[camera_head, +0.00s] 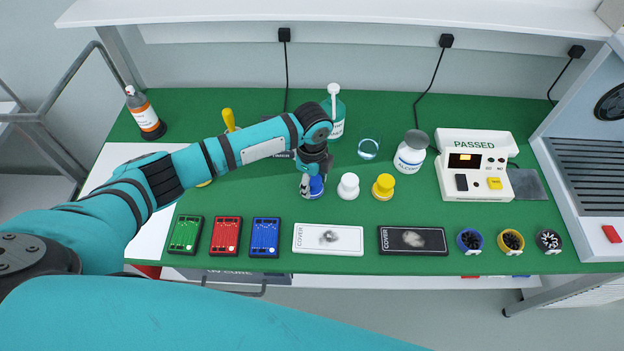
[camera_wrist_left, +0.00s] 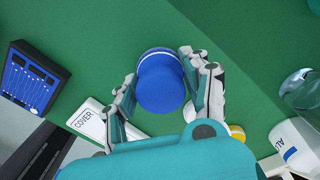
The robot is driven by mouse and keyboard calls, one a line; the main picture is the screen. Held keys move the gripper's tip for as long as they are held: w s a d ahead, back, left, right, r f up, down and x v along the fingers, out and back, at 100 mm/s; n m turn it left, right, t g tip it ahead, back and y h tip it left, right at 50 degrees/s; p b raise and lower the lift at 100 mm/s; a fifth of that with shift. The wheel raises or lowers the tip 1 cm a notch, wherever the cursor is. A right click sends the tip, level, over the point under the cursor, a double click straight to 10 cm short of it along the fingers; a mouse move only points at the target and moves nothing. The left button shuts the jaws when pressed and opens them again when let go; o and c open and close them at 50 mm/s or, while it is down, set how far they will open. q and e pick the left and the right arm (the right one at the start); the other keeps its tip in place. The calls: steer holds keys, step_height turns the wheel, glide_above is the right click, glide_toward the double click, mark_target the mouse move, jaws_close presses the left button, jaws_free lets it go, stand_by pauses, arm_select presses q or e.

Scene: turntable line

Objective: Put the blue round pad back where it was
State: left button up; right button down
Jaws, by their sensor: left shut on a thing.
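The blue round pad (camera_head: 316,187) has a knob-like top and stands at the left end of a row with a white round pad (camera_head: 348,186) and a yellow round pad (camera_head: 383,187). My left gripper (camera_head: 311,182) reaches down from above and is shut on the blue pad. In the left wrist view the blue pad (camera_wrist_left: 160,85) sits between the two fingers of the gripper (camera_wrist_left: 158,72). The fingers partly hide it in the head view. I cannot tell whether it touches the green table or hangs just above it. My right gripper is not in view.
In front lie green, red and blue boards (camera_head: 265,237), a white cover (camera_head: 328,240) and a black cover (camera_head: 413,241). Small fans (camera_head: 511,241) stand at the right. Behind are bottles (camera_head: 410,155), a glass beaker (camera_head: 368,148) and a tester reading PASSED (camera_head: 474,178).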

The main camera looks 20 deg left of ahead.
arm_select(q)
steer(key=shift+f, duration=0.2)
steer(key=o, duration=1.1)
steer(key=shift+r, duration=0.25)
step_height(320, 180, up, 12)
steer(key=b, duration=0.1)
steer(key=shift+b, duration=0.35)
